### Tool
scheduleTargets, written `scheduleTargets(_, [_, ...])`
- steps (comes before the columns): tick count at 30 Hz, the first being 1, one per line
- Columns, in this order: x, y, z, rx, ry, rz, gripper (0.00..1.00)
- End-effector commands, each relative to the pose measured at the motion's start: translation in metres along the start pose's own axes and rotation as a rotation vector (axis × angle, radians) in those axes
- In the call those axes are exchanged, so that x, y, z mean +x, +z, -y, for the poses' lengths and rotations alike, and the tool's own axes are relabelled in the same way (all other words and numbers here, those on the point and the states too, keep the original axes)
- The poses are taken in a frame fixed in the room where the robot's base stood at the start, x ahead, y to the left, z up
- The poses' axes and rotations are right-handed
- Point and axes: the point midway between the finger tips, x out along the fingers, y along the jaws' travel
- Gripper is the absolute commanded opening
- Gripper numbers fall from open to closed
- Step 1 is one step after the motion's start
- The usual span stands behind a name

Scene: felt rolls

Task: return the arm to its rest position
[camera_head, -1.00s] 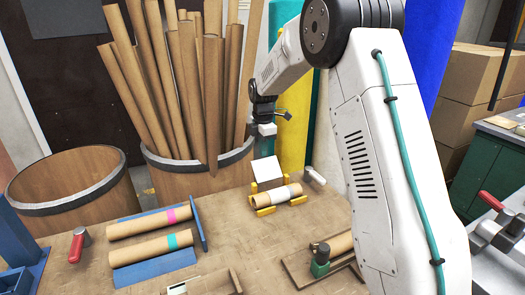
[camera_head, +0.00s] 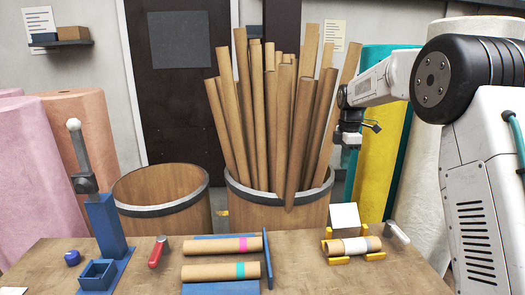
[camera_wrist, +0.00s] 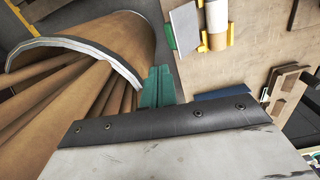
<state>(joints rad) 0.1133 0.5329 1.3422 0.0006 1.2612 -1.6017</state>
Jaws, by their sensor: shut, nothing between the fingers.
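My white arm with its black joint stands at the right of the head view. My gripper (camera_head: 349,165) hangs downward at the end of it, in front of the rolls at the back. Its teal fingers also show in the wrist view (camera_wrist: 157,85), pressed together with nothing between them. The gripper is up in the air, apart from the tubes and the table. Below it, a cardboard tube with a white band (camera_head: 354,246) lies in a yellow cradle (camera_head: 340,260); it shows at the top of the wrist view (camera_wrist: 217,22).
A barrel full of tall cardboard tubes (camera_head: 270,110) stands close to the gripper's left. An empty barrel (camera_head: 160,195) is beside it. On the table (camera_head: 300,275), two tubes with pink (camera_head: 220,246) and teal (camera_head: 220,270) bands lie by a blue stop (camera_head: 267,258).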

Motion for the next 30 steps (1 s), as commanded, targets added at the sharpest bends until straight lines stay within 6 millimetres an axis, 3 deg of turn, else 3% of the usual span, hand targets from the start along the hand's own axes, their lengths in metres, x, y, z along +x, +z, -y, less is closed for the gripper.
scheduleTargets(5, [0.020,0.000,0.014,0.212,-0.044,0.004,0.00])
scheduleTargets(11, [0.023,-0.004,0.070,0.531,-0.103,0.026,0.00])
scheduleTargets(17, [0.002,-0.013,0.147,0.837,-0.121,0.054,0.00])
scheduleTargets(24, [-0.025,-0.024,0.266,1.187,-0.104,0.075,0.00])
scheduleTargets(30, [-0.029,-0.030,0.362,1.402,-0.070,0.067,0.00])
